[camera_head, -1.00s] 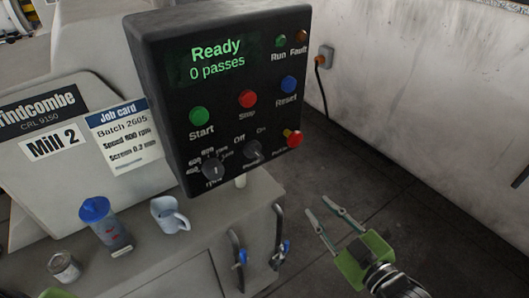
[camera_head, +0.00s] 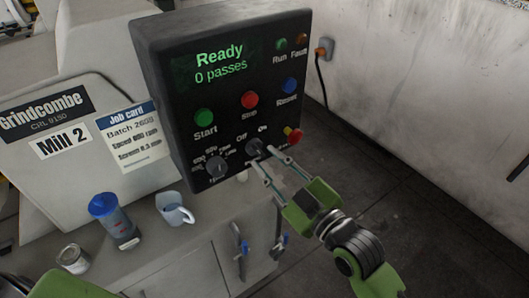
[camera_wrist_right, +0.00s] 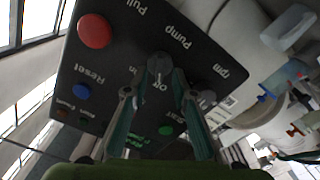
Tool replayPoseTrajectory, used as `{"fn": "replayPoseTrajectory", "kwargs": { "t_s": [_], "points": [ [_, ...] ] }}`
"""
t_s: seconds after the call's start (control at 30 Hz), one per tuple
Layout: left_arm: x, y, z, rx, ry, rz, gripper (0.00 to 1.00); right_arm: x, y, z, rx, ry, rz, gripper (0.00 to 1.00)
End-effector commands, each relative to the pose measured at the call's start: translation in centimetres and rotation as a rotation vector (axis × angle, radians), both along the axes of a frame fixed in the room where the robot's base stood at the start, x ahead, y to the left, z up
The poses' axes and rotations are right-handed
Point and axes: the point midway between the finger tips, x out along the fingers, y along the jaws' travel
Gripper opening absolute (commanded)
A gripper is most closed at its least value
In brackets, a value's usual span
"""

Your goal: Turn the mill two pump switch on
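The pump switch (camera_head: 254,147) is a dark rotary knob low on the black Mill 2 control box (camera_head: 160,60), between the labels Off and On. I cannot tell which its pointer faces. My right gripper (camera_head: 259,157) is open, its two thin fingers reaching toward the knob from the lower right. In the right wrist view the pump knob (camera_wrist_right: 160,68) lies ahead, between and beyond the fingers (camera_wrist_right: 157,92), with no clear contact. A green part of my left gripper (camera_head: 68,287) shows at the bottom left; its fingers are out of view.
The red pull knob (camera_head: 293,134) sits close right of the switch and the rpm knob (camera_head: 216,167) left. Start, stop and reset buttons are above. A blue-lidded bottle (camera_head: 112,220), a mug (camera_head: 175,208) and a can (camera_head: 73,258) stand on the bench. Open floor lies right.

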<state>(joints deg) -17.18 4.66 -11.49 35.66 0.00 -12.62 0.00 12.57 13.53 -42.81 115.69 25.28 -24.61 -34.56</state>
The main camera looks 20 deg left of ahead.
Motion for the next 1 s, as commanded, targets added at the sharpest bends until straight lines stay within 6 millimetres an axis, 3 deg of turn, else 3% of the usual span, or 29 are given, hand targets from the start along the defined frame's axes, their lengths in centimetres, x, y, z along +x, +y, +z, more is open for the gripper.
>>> {"fn": "replayPoseTrajectory", "kwargs": {
  "t_s": [0.2,0.53,0.63,1.0],
  "points": [
    [0.0,-0.2,0.4,-0.002,-0.001,0.001,0.27,1.3,1.5,0.0,0.0,0.001,-0.001,0.25],
    [-0.1,-0.2,0.4,-0.002,0.001,0.001,0.27,1.5,1.8,0.0,0.0,0.0,-0.001,0.25],
    [-0.1,-0.2,0.4,-0.002,0.001,0.001,0.27,1.4,1.8,0.0,0.0,0.0,-0.001,0.0],
    [-0.1,-0.1,0.6,-0.002,0.002,0.001,0.27,1.4,1.7,0.0,0.012,0.016,-0.001,0.0]
  ]
}}
